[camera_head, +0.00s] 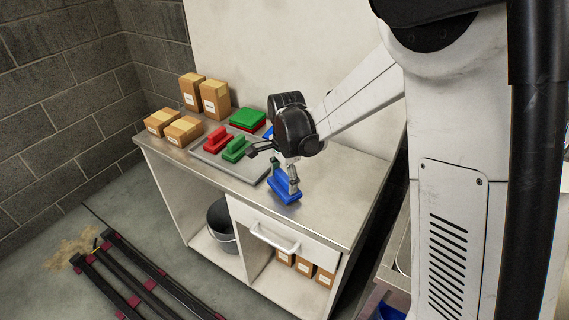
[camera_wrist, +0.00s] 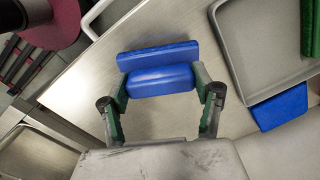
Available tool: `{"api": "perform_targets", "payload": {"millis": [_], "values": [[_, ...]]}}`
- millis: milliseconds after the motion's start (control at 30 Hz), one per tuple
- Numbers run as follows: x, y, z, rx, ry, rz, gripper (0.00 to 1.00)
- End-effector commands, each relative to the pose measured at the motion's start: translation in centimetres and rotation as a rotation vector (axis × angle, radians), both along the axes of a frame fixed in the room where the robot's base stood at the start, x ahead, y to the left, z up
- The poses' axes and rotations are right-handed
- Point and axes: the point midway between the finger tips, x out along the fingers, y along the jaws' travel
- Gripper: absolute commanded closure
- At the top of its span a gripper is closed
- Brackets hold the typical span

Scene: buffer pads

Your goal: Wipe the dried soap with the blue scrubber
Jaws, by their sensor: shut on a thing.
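The blue scrubber (camera_head: 284,187) is at the front of the metal worktop, below my gripper (camera_head: 290,172). In the wrist view the blue scrubber (camera_wrist: 160,80) sits between the two fingers of my gripper (camera_wrist: 160,90), which are shut on its raised handle. Its wider blue base shows beyond the handle. I cannot tell whether the base touches the worktop. I see no clear patch of dried soap in either view; part of the worktop is hidden by my arm.
A grey tray (camera_head: 213,158) holds a red scrubber (camera_head: 217,138) and a green scrubber (camera_head: 234,149). Green and red pads (camera_head: 248,119) are stacked behind it. Several cardboard boxes (camera_head: 214,99) stand at the back left. The worktop (camera_head: 335,205) right of the scrubber is clear.

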Motion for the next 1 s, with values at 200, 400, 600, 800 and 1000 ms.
{"api": "perform_targets", "payload": {"millis": [200, 400, 600, 800, 1000], "values": [[-1.0, 0.7, -1.4, 0.0, 0.0, 0.0, 0.71], [-2.4, 1.7, -1.4, 0.0, 0.0, -0.002, 0.71], [-2.9, 2.1, -1.6, 0.0, 0.0, -0.003, 0.71], [-1.4, 1.1, -1.7, 0.0, 0.0, 0.0, 0.71], [0.0, 0.2, -1.8, 0.0, 0.0, 0.002, 0.71]]}}
